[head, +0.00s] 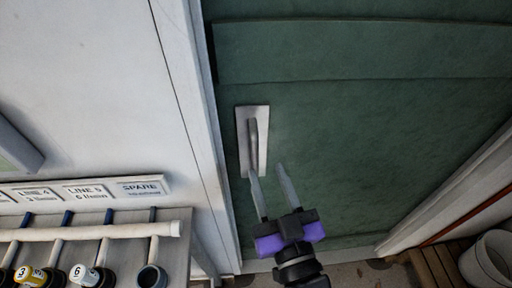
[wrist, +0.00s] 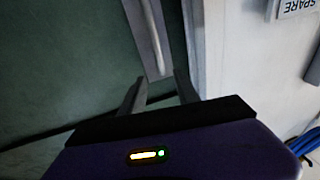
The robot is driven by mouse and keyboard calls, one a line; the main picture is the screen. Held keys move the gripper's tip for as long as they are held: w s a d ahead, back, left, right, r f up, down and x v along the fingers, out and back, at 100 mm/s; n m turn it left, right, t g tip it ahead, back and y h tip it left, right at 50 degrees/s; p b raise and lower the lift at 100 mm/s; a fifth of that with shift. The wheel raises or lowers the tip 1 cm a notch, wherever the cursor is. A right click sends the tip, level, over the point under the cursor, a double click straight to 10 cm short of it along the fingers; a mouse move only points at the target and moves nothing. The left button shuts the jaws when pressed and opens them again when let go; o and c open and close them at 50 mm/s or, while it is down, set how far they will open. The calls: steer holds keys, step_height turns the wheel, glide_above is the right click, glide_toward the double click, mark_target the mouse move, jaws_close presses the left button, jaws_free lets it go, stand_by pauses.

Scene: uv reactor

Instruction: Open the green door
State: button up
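The green door (head: 350,150) fills the middle and right of the head view and looks closed in its white frame. A metal pull handle on a plate (head: 253,138) is fixed near its left edge. The handle also shows in the wrist view (wrist: 150,35), at the top centre. My gripper (head: 267,172) is open, its two grey fingers pointing up toward the lower end of the handle. In the wrist view the fingers (wrist: 160,85) stand apart, with the handle's lower end appearing between and beyond their tips. I cannot tell whether a finger touches it.
To the left is a white wall with a SPARE label (head: 142,188) above a rack of hoses and numbered fittings (head: 85,235). At the lower right are a white bucket (head: 490,260) and a wooden slatted piece (head: 437,265).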

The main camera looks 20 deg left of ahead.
mark_target(256, 159)
steer(key=shift+g+h, duration=0.3)
steer(key=shift+g, duration=0.3)
steer(key=shift+w+a+f+p, duration=0.25)
steer(key=shift+w+a+f, duration=0.45)
steer(key=shift+w, duration=0.55)
steer(key=shift+w+a+f+p, duration=0.25)
steer(key=shift+w+a+f, duration=0.2)
steer(key=shift+w+a, duration=0.65)
steer(key=shift+w+a+f+p, duration=0.25)
steer(key=shift+w+a+f, duration=0.35)
steer(key=shift+w, duration=0.8)
steer(key=shift+c, duration=0.5)
jaws_close()
